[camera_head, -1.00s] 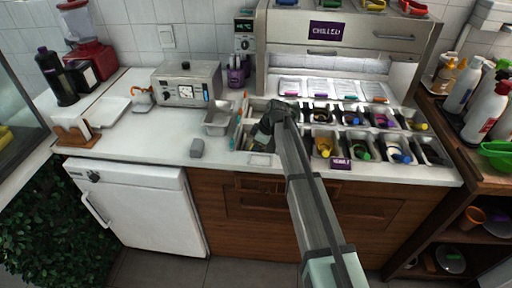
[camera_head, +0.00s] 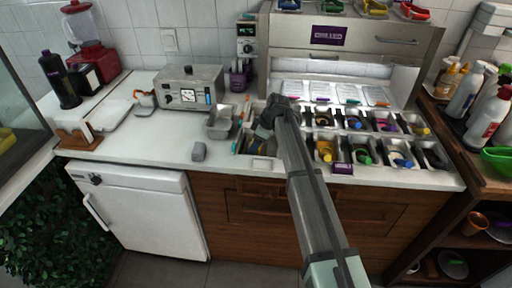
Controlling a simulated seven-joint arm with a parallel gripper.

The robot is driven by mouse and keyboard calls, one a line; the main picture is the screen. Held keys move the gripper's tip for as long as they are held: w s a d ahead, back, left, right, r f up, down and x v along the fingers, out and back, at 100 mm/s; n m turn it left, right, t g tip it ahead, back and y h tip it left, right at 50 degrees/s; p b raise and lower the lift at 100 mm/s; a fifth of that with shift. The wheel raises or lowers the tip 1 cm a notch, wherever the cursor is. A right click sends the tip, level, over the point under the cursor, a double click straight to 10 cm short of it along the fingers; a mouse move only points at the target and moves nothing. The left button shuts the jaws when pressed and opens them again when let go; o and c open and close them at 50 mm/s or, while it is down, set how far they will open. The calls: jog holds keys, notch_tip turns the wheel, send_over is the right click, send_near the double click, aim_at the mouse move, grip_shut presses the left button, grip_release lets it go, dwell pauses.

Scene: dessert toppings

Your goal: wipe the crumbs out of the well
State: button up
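My gripper (camera_head: 263,132) is over the left end of the topping rail, at the front-left well (camera_head: 243,149). The arm and gripper cover much of that well, so crumbs in it cannot be made out. Whether the fingers are open or shut, or hold a cloth, is too small and dark to tell. A small grey block-like thing (camera_head: 199,151) lies on the white counter left of the well. I cannot tell if it is a sponge.
A metal pan (camera_head: 220,123) stands left of the rail. Filled topping wells with coloured handles (camera_head: 362,154) lie right of my arm. A metal appliance (camera_head: 188,87) stands behind the counter's clear front-left area (camera_head: 150,145). Bottles (camera_head: 487,112) crowd the right shelf.

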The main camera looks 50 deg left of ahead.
jog(key=shift+r, duration=4.95)
jog(key=shift+w+d, duration=0.2)
jog(key=shift+d, duration=0.05)
jog(key=w+d+r+m+t, duration=0.15)
jog(key=w+d+m, duration=0.5)
jog(key=d, duration=0.65)
jog(key=w+d+r+m+t, duration=0.1)
jog(key=w+d+m+t, duration=0.15)
jog(key=w+d, duration=0.85)
jog(key=w+d+r+m+t, duration=0.1)
jog(key=w+d+m, duration=0.45)
jog(key=d, duration=1.05)
jog(key=w+d+f+m+t+h, duration=0.1)
jog(key=w+d+m, duration=0.15)
jog(key=d, duration=0.85)
jog(key=w+d+f+m+t+h, duration=0.15)
jog(key=d+m, duration=0.25)
jog(key=d, duration=0.8)
jog(key=d+f+m+h, duration=0.1)
jog(key=d+f+m, duration=0.1)
jog(key=d+f, duration=0.5)
jog(key=d+f+m, duration=0.2)
jog(key=d+f, duration=0.1)
jog(key=d, duration=0.7)
jog(key=s+r, duration=0.3)
jog(key=s, duration=0.3)
jog(key=shift+s+d+r, duration=0.15)
